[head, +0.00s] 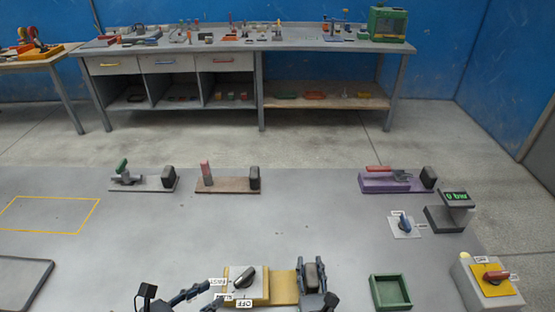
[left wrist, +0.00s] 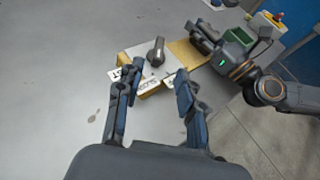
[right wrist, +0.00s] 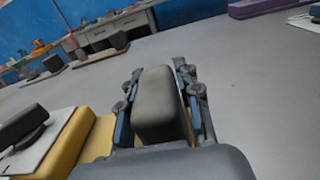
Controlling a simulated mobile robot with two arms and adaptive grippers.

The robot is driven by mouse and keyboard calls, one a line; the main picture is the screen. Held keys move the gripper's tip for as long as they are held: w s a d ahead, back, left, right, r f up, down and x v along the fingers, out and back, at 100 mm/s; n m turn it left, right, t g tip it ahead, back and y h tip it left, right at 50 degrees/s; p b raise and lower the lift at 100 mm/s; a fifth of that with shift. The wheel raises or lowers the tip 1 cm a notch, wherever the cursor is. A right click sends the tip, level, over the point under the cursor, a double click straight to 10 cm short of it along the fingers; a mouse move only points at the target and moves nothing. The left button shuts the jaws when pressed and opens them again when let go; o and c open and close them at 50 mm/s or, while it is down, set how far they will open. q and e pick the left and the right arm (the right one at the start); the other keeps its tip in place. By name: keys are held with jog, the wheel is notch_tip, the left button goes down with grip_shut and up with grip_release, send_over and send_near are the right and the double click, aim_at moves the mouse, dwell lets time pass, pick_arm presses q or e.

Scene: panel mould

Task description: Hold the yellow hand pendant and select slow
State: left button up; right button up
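The yellow hand pendant (head: 284,284) lies on the grey table at the front. Its raised box carries a dark rotary knob (head: 244,277), also in the left wrist view (left wrist: 156,52). White labels sit around the knob; one reads OFF (head: 244,303) and one looks like SLOW (left wrist: 147,86). Which label the knob points at is unclear. My right gripper (head: 312,272) has its fingers along both sides of the grey grip block (right wrist: 160,103) at the pendant's right end and appears shut on it. My left gripper (left wrist: 155,95) is open and empty, left of the knob.
The middle is clear.

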jog(key=shift+o, duration=1.4)
jog(key=shift+s, duration=0.1)
